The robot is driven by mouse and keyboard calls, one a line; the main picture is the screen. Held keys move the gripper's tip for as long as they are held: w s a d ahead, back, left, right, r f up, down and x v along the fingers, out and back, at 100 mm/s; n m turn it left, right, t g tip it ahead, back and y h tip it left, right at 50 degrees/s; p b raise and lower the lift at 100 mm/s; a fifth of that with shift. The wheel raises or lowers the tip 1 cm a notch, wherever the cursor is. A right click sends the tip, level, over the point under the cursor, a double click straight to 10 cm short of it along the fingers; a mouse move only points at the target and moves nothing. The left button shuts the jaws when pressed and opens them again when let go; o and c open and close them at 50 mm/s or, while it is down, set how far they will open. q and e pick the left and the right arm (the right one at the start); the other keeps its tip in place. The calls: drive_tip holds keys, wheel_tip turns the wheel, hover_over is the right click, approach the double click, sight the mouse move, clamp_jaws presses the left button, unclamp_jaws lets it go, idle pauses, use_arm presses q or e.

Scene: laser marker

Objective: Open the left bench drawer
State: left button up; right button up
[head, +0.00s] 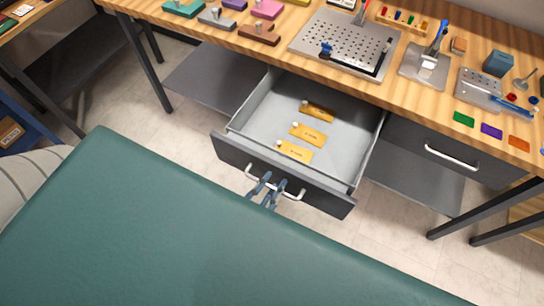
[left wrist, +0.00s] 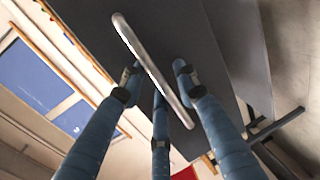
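The left bench drawer (head: 320,182) is pulled well out from under the wooden bench, and its inside shows. It has a dark front with a pale bar handle (head: 293,195). Three orange-yellow tags lie in it, one of them near the front (head: 295,152). My left gripper (head: 268,188) is at the handle, with its blue fingers on both sides of the bar. In the left wrist view the handle (left wrist: 150,68) passes between spread fingertips (left wrist: 157,80), with gaps showing beside the bar. Whether any finger touches it is unclear. My right gripper is not in view.
The right bench drawer (head: 450,150) is closed. The wooden benchtop (head: 270,50) carries a perforated metal plate (head: 345,45), small fixtures and coloured tags. A grey lower shelf (head: 215,80) lies left of the open drawer. Dark bench legs (head: 148,65) stand at the left, others at right.

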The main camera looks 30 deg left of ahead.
use_arm(q)
drive_tip(key=s+r, duration=0.2)
drive_tip(key=s, duration=0.9)
drive_tip(key=shift+s+a+r, duration=0.15)
drive_tip(key=shift+s+a, duration=0.05)
drive_tip(key=shift+s, duration=0.2)
